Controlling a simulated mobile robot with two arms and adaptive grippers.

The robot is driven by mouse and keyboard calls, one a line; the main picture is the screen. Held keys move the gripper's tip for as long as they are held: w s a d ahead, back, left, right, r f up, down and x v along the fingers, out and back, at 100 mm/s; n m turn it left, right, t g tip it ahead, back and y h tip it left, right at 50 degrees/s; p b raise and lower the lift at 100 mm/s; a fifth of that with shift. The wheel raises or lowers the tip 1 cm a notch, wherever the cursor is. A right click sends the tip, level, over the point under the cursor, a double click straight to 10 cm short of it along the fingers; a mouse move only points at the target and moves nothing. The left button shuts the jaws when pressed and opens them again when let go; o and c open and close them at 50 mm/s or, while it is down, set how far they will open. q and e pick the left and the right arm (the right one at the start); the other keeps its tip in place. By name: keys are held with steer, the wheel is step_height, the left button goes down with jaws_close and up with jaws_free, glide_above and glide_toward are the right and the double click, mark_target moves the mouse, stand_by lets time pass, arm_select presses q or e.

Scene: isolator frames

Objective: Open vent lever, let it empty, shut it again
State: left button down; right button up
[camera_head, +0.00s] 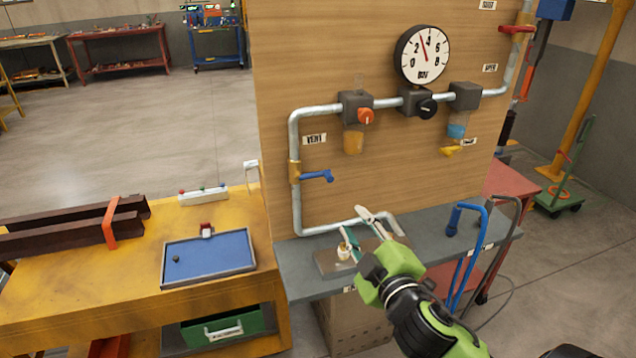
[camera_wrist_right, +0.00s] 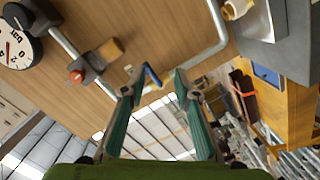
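The blue vent lever (camera_head: 317,176) sticks out sideways from a brass valve (camera_head: 294,172) on the vertical pipe at the board's left, below the VENT label (camera_head: 314,139). It lies across the pipe. My right gripper (camera_head: 354,222) is open and empty, below and right of the lever and apart from it. In the right wrist view the lever (camera_wrist_right: 153,76) shows beyond and between my open fingertips (camera_wrist_right: 155,84). The round gauge (camera_head: 422,54) has its red needle between 2 and 4. My left gripper is not in view.
A grey shelf (camera_head: 300,262) runs below the board, carrying a small plate with a pale fitting (camera_head: 345,250). The lower pipe run (camera_head: 335,226) passes behind my right gripper. A blue tray (camera_head: 208,256) lies on the yellow bench at left. Blue hooked handles (camera_head: 470,250) stand at right.

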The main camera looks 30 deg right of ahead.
mark_target(333, 181)
steer(key=shift+n+t, duration=0.4)
steer(key=shift+t, duration=0.1)
steer(key=w+r+p, duration=0.1)
steer(key=w, duration=0.3)
steer(key=w+d+r+p, duration=0.1)
steer(key=w, duration=0.3)
steer(key=w+r+p, duration=0.1)
steer(key=w, duration=0.3)
steer(key=shift+d+r, duration=0.3)
steer(key=shift+d, duration=0.1)
steer(key=shift+p+x, duration=0.3)
steer(key=shift+x, duration=0.45)
steer(key=shift+a+f, duration=0.1)
steer(key=shift+c, duration=0.5)
